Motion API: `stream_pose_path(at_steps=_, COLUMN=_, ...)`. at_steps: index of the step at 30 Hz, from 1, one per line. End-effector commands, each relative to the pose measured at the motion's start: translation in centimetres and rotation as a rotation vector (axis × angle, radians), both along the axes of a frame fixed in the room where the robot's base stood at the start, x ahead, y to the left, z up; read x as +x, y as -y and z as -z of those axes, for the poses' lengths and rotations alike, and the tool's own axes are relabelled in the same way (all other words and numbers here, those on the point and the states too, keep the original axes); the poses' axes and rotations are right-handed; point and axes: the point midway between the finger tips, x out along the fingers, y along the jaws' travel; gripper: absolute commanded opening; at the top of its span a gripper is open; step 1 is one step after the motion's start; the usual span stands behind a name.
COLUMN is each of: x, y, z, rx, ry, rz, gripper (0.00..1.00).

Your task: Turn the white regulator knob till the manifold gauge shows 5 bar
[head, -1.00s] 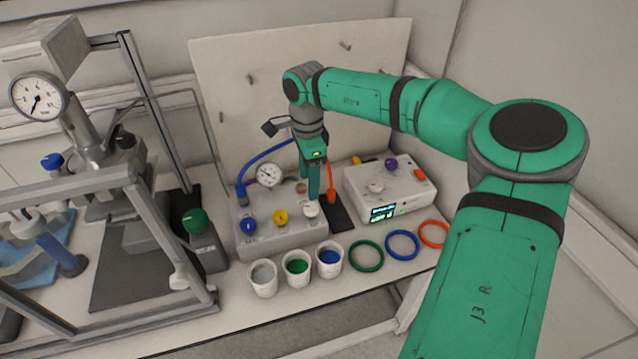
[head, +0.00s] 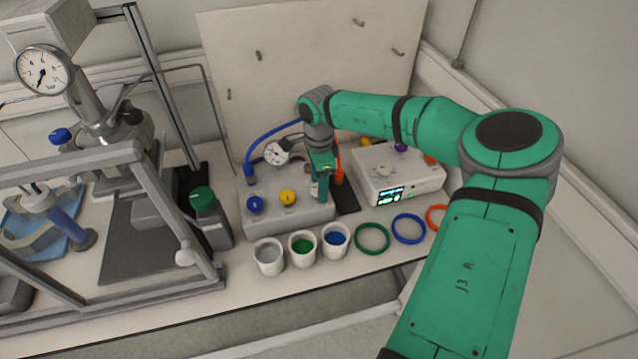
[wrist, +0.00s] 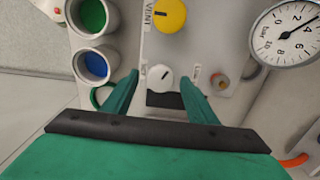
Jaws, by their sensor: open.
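The white regulator knob (wrist: 162,76) sits on the grey manifold block (head: 285,216), right of the yellow knob (head: 288,197). A pale line marks its top. My gripper (wrist: 160,80) is open, with one finger on each side of the knob and small gaps visible. In the head view my gripper (head: 321,190) points down and partly hides the knob. The manifold gauge (wrist: 287,36) has its needle pointing between 2 and 4, roughly 3 bar. The gauge also shows in the head view (head: 278,152), too small to read there.
The blue knob (head: 255,204) and yellow knob stand left of my gripper. A blue hose (head: 268,137) and an orange hose (head: 338,166) rise close by. Three cups stand in front, including the blue-filled one (head: 336,238). A white display box (head: 398,178) is at right.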

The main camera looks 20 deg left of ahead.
Motion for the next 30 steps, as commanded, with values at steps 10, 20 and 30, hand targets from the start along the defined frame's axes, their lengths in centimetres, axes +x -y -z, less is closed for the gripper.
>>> stream_pose_path(at_steps=10, x=-0.01, y=-0.01, z=0.09, rx=0.0, ry=0.0, rz=0.0, gripper=0.34)
stream_pose_path(at_steps=20, x=-0.02, y=0.0, z=0.07, rx=0.0, ry=-0.001, rz=0.011, gripper=0.12)
stream_pose_path(at_steps=30, x=-0.04, y=0.0, z=0.06, rx=0.0, ry=-0.001, rz=0.161, gripper=0.12)
